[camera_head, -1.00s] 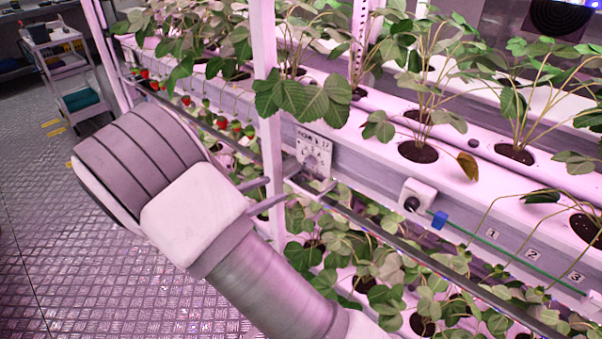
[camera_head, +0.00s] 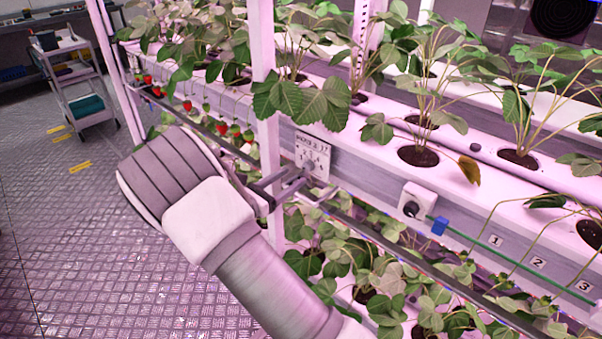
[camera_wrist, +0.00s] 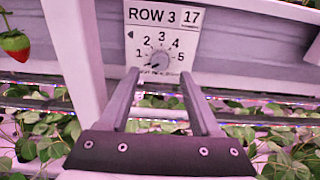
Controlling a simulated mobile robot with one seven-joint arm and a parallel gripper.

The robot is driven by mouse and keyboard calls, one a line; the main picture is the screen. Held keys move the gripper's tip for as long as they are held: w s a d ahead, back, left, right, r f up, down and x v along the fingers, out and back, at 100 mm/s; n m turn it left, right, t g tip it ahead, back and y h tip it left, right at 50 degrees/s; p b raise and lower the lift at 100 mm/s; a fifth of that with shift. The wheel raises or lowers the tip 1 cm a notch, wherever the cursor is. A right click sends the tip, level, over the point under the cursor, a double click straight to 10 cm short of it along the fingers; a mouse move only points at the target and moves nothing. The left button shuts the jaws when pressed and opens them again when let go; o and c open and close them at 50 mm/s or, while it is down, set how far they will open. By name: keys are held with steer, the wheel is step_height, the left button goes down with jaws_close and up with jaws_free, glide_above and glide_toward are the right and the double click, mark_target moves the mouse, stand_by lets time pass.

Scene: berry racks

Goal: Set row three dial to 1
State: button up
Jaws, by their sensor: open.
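The row three dial (camera_wrist: 158,62) is a small round knob on a white plate marked "ROW 3" and "17", with numbers 1 to 5 around it. A dark mark shows at the knob's lower left, towards the 1, but the exact pointer setting is hard to read. In the head view the dial plate (camera_head: 313,150) is on the rack's side rail, right of a white post. My gripper (camera_wrist: 160,76) is open and empty. Its fingertips are just below the dial, one to each side; contact cannot be told. In the head view my gripper (camera_head: 303,184) is at the plate's lower edge.
A white rack post (camera_head: 266,120) stands close left of the plate; it also shows in the wrist view (camera_wrist: 75,50). Strawberry plants (camera_head: 430,80) fill the rack above and below. A cart (camera_head: 75,80) stands at the far left.

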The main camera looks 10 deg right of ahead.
mark_target(305, 168)
steer(key=x, duration=0.5)
jaws_close()
